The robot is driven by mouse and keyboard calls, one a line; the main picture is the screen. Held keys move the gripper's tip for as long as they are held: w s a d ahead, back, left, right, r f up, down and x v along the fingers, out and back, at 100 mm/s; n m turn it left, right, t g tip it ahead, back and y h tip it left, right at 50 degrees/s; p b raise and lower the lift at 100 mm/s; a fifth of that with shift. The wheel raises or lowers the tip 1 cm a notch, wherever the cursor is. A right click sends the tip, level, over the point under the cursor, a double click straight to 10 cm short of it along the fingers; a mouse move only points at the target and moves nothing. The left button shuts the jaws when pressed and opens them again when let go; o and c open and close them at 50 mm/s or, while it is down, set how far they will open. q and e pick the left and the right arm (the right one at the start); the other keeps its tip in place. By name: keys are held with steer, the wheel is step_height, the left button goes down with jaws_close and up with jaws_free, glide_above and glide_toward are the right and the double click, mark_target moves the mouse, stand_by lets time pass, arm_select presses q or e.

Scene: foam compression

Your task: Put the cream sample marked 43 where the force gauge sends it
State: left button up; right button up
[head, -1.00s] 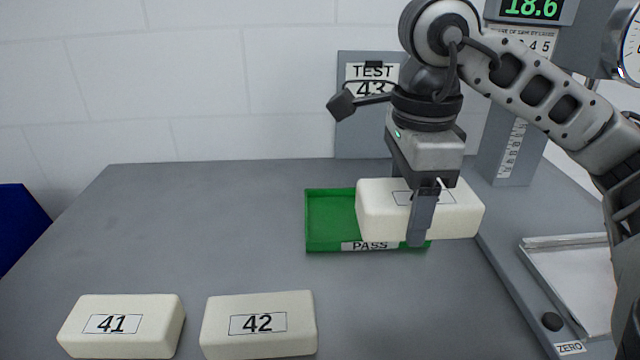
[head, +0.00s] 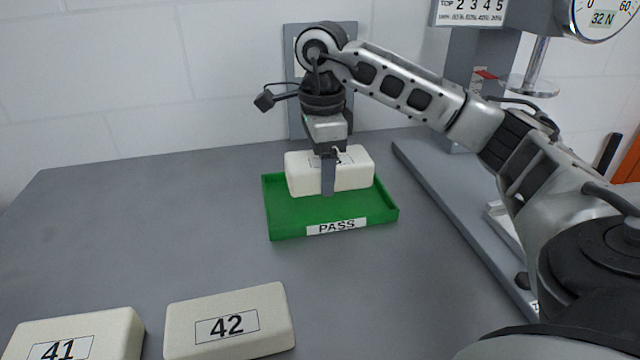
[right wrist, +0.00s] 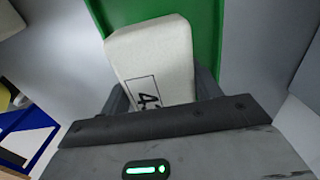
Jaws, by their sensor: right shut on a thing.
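A cream foam block (head: 301,177) is held by my right gripper (head: 328,180) over the back part of the green tray marked PASS (head: 290,222). I cannot tell whether the block touches the tray floor. Its label is mostly hidden by the gripper in the head view. In the right wrist view the block (right wrist: 152,55) sits between my fingers, with a partly covered label beginning with 4, and the green tray (right wrist: 205,25) behind it. The force gauge (head: 600,18) at the top right reads 32 N on its small display. My left gripper is not in view.
Cream blocks marked 41 (head: 115,330) and 42 (head: 260,305) lie at the front left of the grey table (head: 130,220). A grey sign board (head: 297,115) stands behind the tray. The gauge stand's base (head: 440,185) lies to the right.

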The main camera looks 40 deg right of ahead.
mark_target(320, 200)
steer(key=shift+w+f, duration=0.2)
steer(key=shift+f, duration=0.05)
steer(key=shift+w+d+f, duration=0.1)
steer(key=shift+w+f, duration=0.05)
steer(key=shift+f, duration=0.8)
steer(key=shift+w+d+f, duration=0.1)
steer(key=shift+f, duration=0.85)
steer(key=shift+f, duration=0.15)
steer(key=o, duration=1)
step_height(320, 200, up, 8)
steer(key=shift+f, duration=0.1)
